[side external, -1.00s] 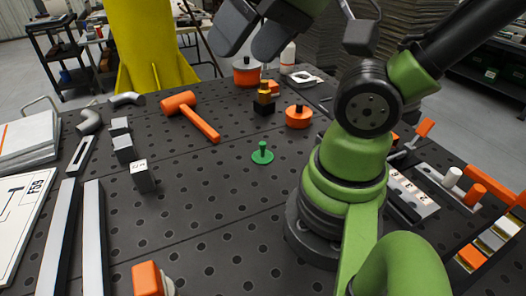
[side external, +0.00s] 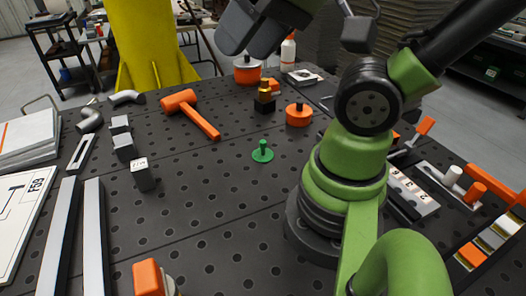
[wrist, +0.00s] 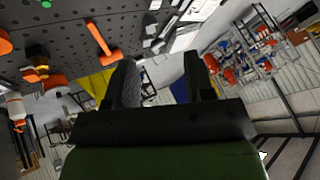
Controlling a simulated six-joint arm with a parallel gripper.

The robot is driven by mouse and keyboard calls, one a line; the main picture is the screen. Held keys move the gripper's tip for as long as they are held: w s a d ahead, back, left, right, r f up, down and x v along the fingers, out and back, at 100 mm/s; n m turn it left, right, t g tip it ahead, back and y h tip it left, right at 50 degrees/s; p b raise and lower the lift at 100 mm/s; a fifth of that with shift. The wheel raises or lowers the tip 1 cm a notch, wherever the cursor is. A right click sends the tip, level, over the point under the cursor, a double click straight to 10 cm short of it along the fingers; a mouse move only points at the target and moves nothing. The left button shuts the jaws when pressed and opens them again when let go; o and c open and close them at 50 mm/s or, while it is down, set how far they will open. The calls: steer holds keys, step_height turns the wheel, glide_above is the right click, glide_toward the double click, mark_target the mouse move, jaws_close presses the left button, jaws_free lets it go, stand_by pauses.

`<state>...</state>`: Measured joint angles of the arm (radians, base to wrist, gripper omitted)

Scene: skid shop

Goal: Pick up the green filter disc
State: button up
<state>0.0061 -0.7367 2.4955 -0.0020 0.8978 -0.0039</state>
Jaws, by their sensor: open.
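The green filter disc (side external: 262,155) lies flat on the dark perforated bench, with a short green post standing up from its middle. In the wrist view, a small green piece of it (wrist: 46,4) shows at the top left edge. My gripper (side external: 252,32) is high above the bench at the top of the side view, well apart from the disc. In the wrist view, my gripper (wrist: 160,75) has its two dark fingers spread with nothing between them, and it faces out across the room.
An orange mallet (side external: 190,113) lies left of the disc. Behind it stand a black block with a brass fitting (side external: 264,98) and an orange knobbed disc (side external: 299,116). Grey blocks (side external: 142,175) stand to the left. The bench directly around the green disc is clear.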

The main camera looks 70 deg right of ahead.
steer(key=w+d+f+g+h, duration=0.2)
steer(key=w+d+f+g, duration=0.15)
steer(key=w+d, duration=0.25)
steer(key=g, duration=0.5)
glide_above(262, 141)
steer(key=w, duration=0.1)
steer(key=shift+y, duration=0.3)
steer(key=f, duration=2)
steer(key=shift+d+f, duration=0.3)
steer(key=shift+d, duration=0.1)
steer(key=shift+s+a+f, duration=0.15)
steer(key=shift+s+f, duration=0.05)
steer(key=shift+f, duration=0.85)
steer(key=shift+s+a+f, duration=0.15)
steer(key=shift+s+f, duration=0.05)
steer(key=shift+f, duration=0.8)
steer(key=shift+s+a+f, duration=0.15)
steer(key=shift+s+f, duration=0.05)
steer(key=shift+f, duration=0.85)
jaws_close()
